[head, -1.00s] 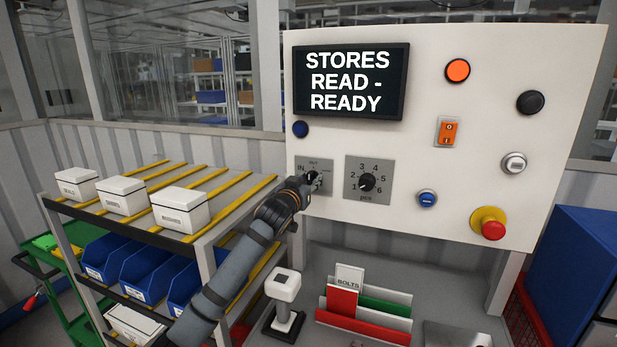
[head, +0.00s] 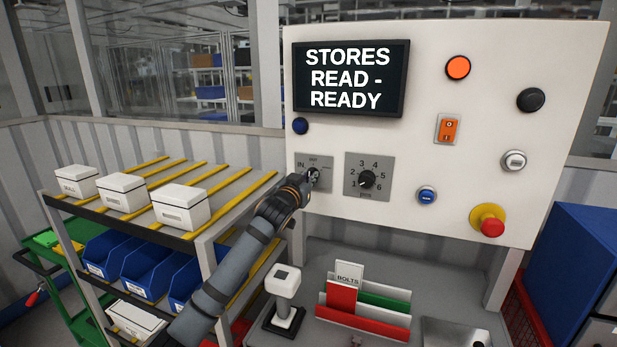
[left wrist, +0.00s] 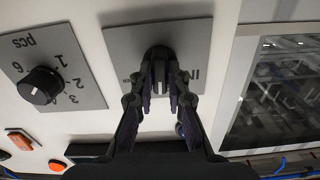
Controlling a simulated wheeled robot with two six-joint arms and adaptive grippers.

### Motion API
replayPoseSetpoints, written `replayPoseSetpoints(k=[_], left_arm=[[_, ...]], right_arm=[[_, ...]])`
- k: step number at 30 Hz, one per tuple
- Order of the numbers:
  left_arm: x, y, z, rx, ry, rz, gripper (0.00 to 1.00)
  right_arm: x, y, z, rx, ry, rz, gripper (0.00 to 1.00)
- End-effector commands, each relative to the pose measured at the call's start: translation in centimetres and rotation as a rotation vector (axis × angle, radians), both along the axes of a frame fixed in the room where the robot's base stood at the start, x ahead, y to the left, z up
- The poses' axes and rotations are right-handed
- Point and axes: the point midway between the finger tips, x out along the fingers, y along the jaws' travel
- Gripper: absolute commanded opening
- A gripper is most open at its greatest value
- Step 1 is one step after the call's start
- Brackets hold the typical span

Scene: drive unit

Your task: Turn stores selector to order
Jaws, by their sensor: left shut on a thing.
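The stores selector is a small dark knob on a grey plate (head: 325,166) marked IN and OUT, low on the left of the white panel; a third label is too small to read. My left gripper (head: 309,180) is at the knob and hides part of it. In the left wrist view the gripper (left wrist: 160,90) has its two fingers on either side of the dark knob (left wrist: 159,55), shut on it. The display (head: 350,80) reads "STORES READ - READY". My right gripper is not in view.
A pcs dial (head: 367,180) sits just right of the selector. A blue button (head: 427,195), a red emergency stop (head: 491,226) and an orange switch (head: 447,129) are further right. A rack with white boxes (head: 180,206) stands left; a scanner (head: 284,282) and bolts holder (head: 365,315) are below.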

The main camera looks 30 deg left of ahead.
Motion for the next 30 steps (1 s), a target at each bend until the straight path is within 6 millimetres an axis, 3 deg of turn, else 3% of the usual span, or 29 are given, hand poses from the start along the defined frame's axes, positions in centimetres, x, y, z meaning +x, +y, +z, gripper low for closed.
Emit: replayPoseSetpoints(k=[30], left_arm=[[0.1, -0.4, 0.1, 0.818, 0.196, -0.002, 0.00]], right_arm=[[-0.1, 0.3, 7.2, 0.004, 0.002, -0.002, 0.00]])
